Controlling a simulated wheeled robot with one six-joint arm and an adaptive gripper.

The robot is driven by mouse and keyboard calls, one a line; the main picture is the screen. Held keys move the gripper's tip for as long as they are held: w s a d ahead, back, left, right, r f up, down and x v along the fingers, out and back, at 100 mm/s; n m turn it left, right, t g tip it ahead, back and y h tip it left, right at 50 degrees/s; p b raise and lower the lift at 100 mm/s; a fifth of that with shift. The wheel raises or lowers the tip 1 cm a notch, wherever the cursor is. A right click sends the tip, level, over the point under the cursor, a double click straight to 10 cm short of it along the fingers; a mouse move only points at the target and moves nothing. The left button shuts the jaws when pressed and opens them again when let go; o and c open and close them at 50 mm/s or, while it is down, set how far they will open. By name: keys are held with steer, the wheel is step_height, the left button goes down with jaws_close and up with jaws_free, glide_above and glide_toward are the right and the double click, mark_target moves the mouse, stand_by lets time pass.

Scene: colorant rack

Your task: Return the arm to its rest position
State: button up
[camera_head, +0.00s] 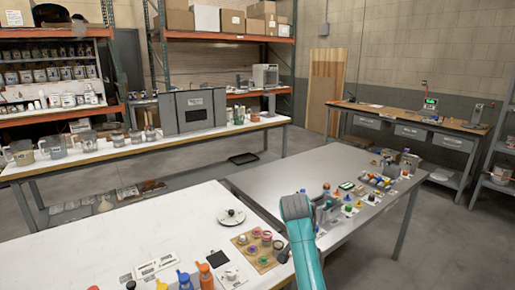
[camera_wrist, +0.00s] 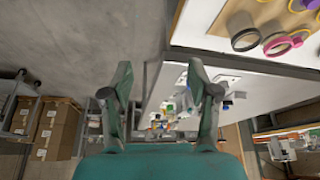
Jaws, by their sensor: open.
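My teal arm (camera_head: 303,240) rises from the bottom edge of the head view, over the near side of the tables, and bends at a rounded joint. My gripper (camera_wrist: 158,75) shows in the wrist view with its two fingers spread wide apart. Nothing is between the fingers up close; the small bottles and table seen through the gap are farther off. The fingertips are not clear in the head view.
A white table (camera_head: 130,235) holds bottles and a wooden board (camera_head: 247,252) with colored rings. A grey metal table (camera_head: 270,180) beside it carries many small items. Shelving and a long bench (camera_head: 100,155) stand behind. In the wrist view, cardboard boxes (camera_wrist: 52,128) sit at left and floor (camera_wrist: 70,50) is clear.

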steer(key=s+d+f+n+t, duration=0.1)
steer(key=s+f, duration=0.4)
steer(key=f, duration=0.5)
steer(key=s+d+f+n+t, duration=0.15)
steer(key=s+f, duration=0.25)
steer(key=f, duration=0.5)
steer(key=s+f+n+t+y, duration=0.1)
steer(key=s+f, duration=0.4)
steer(key=s, duration=0.4)
steer(key=s+f+n+t+y, duration=0.1)
steer(key=s+f+n+t, duration=0.1)
steer(key=s+f, duration=0.5)
steer(key=s+r+n+t+y, duration=0.1)
steer(key=s+r, duration=0.3)
steer(key=s, duration=0.8)
steer(key=s+r+n+t, duration=0.15)
steer(key=s+r, duration=0.25)
steer(key=s, duration=0.8)
steer(key=s+r+t, duration=0.3)
steer(key=s+r, duration=1)
steer(key=r, duration=0.4)
steer(key=shift+s+d+r, duration=0.15)
steer(key=shift+s+d, duration=0.1)
steer(key=shift+d, duration=0.15)
steer(key=shift+d, duration=0.1)
